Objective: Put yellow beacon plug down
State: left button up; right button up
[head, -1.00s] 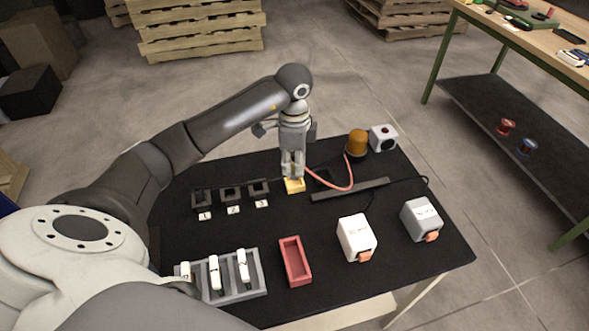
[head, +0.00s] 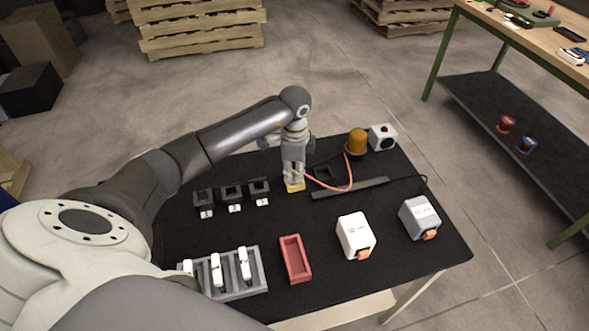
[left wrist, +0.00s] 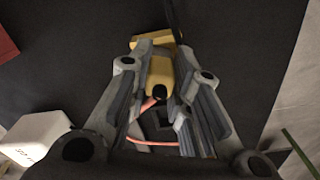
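My left gripper (head: 294,178) points down over the black table mat. Its fingers are closed on the yellow beacon plug (head: 294,187), which shows at the fingertips, low over the mat; I cannot tell whether it touches. In the left wrist view the yellow plug (left wrist: 160,77) sits between the two finger pads, its wider part beyond the tips. An orange cord (head: 348,182) loops beside the gripper toward the amber beacon (head: 357,142). A dark square socket (head: 323,174) lies just right of the gripper, partly hidden by it. My right gripper is not in view.
Several black numbered sockets (head: 231,193) stand to the left. A dark bar (head: 350,188) lies to the right. A red tray (head: 295,259), grey rack (head: 262,270), white box (head: 355,235) and grey box (head: 419,217) stand nearer. Bare mat lies between the plug and red tray.

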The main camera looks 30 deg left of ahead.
aim_at(294, 169)
pick_arm(q)
jog(key=o, duration=0.4)
jog(key=shift+r, duration=0.2)
notch_tip(294, 169, up, 12)
jog(key=shift+b, duration=0.95)
